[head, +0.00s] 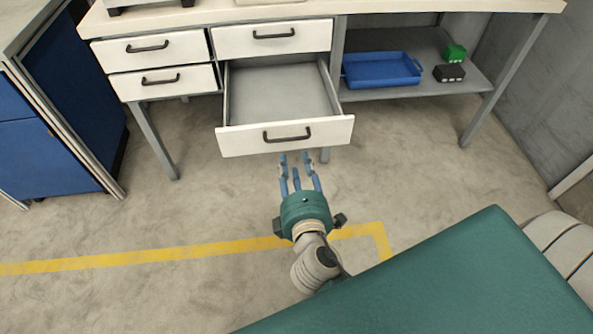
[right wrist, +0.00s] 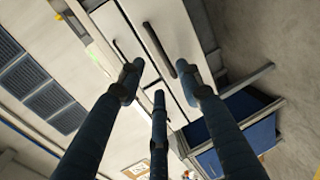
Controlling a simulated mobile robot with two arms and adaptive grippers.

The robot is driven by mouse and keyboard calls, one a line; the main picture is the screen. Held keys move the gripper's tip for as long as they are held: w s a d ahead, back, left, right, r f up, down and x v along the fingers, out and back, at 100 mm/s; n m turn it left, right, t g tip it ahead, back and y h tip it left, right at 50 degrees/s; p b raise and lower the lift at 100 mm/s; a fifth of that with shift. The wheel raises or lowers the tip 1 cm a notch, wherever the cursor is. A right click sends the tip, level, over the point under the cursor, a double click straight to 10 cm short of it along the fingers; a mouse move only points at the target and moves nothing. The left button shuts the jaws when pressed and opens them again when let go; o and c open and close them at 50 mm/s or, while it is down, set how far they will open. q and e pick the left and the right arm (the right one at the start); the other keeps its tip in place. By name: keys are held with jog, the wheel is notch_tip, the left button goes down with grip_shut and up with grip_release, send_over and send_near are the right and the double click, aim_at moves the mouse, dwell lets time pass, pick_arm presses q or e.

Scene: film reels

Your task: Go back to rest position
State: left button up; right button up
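My right gripper (head: 297,168) is in the middle of the head view, just in front of a pulled-out drawer (head: 285,137) of the white workbench. Its blue fingers are spread with nothing between them. In the right wrist view the fingers (right wrist: 158,85) stand apart, with white drawer fronts and dark handles beyond them. The open drawer looks empty inside. My left gripper is not in the head view.
A blue tray (head: 382,69), a green box (head: 455,53) and a black box (head: 449,73) sit on the lower shelf (head: 420,89). A blue cabinet (head: 45,155) stands at the left. Bare floor with a yellow line (head: 150,255) lies in front of the bench.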

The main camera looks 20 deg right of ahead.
jog(key=shift+v, duration=1.05)
